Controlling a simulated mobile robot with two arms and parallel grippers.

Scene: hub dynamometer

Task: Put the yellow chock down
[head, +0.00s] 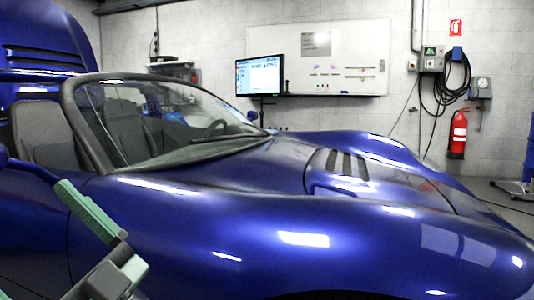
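No yellow chock shows in the head view. My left gripper (98,225) is at the lower left, in front of the side of the blue car (240,225). Its grey and pale green parts show, with one long finger pointing up and left. I cannot make out a clear gap between two fingers, and no held object is visible. My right gripper is out of view.
The car's body fills most of the view and hides the floor near me. A monitor (259,76), a whiteboard (345,65) and a red fire extinguisher (458,134) are at the back wall.

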